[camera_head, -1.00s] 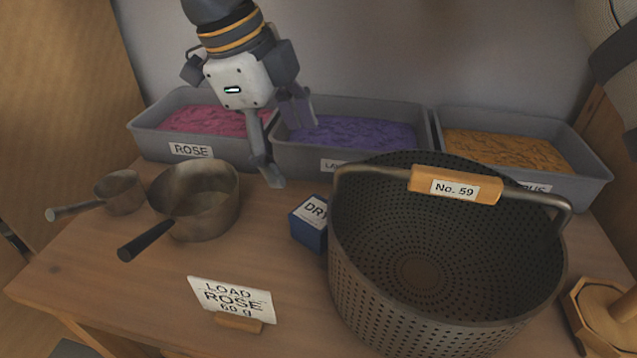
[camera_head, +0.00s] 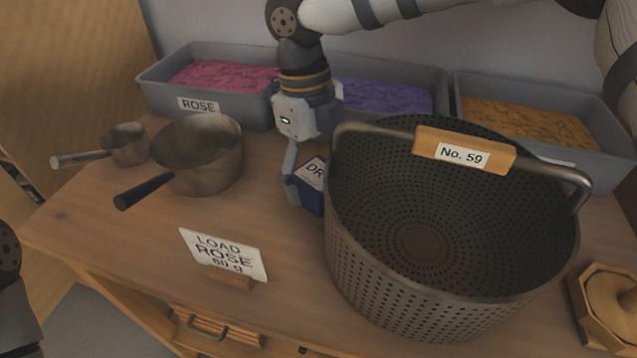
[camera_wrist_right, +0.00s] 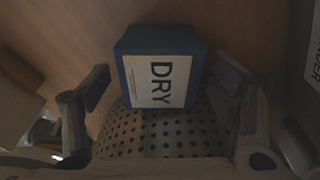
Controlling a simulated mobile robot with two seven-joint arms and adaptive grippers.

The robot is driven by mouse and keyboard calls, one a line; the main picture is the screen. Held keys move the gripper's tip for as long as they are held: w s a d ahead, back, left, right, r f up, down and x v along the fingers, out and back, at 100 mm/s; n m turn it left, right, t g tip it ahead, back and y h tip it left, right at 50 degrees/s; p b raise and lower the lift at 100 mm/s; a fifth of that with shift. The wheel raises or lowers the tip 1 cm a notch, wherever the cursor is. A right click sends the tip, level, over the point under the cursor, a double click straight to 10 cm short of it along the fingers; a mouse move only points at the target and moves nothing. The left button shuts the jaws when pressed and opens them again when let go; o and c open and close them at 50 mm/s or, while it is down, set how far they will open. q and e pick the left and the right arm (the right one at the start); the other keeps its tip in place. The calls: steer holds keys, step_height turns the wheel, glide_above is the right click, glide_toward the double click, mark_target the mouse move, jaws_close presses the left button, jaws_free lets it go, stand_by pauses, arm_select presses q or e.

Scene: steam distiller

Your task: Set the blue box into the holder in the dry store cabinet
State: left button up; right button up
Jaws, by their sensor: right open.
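The blue box (camera_head: 313,196) with a white DRY label stands on the wooden table, just left of the large perforated basket. My right gripper (camera_head: 300,190) has come down at the box, with one finger visible along its left side. In the right wrist view the box (camera_wrist_right: 160,44) lies between the two spread fingers of the gripper (camera_wrist_right: 160,95), with gaps on both sides. The other finger is hidden in the head view. My left gripper is out of view. I cannot make out the dry store cabinet or its holder.
The perforated basket (camera_head: 440,290), tagged No. 59, stands close to the box. Two pans (camera_head: 205,165) stand to the left, a LOAD ROSE card (camera_head: 222,253) in front. Grey bins (camera_head: 165,95) line the back. The table between card and basket is clear.

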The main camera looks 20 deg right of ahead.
steer(key=c, duration=1.5)
